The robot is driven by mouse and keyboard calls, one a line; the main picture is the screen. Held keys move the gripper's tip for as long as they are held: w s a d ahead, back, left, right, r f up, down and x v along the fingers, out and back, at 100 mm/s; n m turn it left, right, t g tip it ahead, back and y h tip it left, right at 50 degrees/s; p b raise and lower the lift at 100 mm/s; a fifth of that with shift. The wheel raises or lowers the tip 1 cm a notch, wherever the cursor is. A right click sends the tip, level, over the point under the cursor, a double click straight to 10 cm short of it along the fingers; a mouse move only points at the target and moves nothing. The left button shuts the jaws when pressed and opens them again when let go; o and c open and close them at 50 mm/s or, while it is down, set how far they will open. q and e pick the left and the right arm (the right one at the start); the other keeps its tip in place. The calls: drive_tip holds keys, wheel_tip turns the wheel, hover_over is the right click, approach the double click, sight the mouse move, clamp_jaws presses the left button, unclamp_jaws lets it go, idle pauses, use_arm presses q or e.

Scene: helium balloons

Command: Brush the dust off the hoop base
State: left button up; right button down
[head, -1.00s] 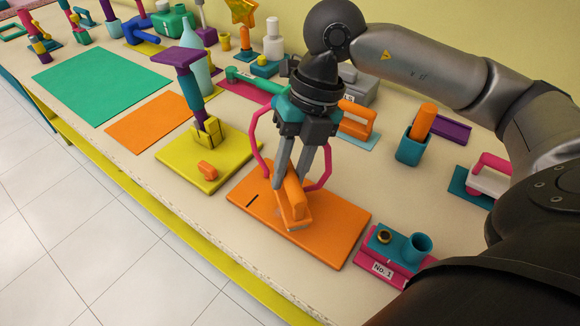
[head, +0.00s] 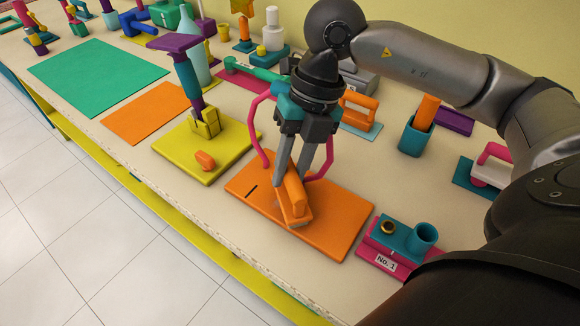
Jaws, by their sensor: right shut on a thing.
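The hoop base is a flat orange plate (head: 335,235) with a short dark slot, lying near the table's front edge. A pink hoop (head: 263,140) shows behind my right gripper, which hides part of it. I cannot tell how it meets the plate. My right gripper (head: 291,185) points down, shut on an orange brush (head: 295,199) with a paler lower part. The brush is over the middle of the plate, at or very close to its surface. No dust can be made out. My left gripper is not in view.
A yellow base (head: 235,150) with a purple and teal post stands to the left. A pink "No. 1" tray (head: 372,252) with teal parts is close on the right. A teal cup (head: 412,142) stands behind. Orange (head: 148,112) and green mats lie flat to the left.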

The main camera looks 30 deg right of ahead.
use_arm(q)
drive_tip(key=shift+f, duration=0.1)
use_arm(e)
drive_tip(key=shift+f, duration=0.1)
drive_tip(key=shift+f+b, duration=0.25)
drive_tip(key=shift+b, duration=0.05)
drive_tip(key=shift+f, duration=0.25)
drive_tip(key=shift+s+d+b, duration=0.2)
drive_tip(key=shift+s+b, duration=0.2)
drive_tip(key=shift+s+d, duration=0.25)
drive_tip(key=shift+s, duration=0.55)
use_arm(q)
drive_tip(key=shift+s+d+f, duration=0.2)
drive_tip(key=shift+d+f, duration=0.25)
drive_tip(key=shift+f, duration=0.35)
use_arm(e)
drive_tip(key=shift+r, duration=0.1)
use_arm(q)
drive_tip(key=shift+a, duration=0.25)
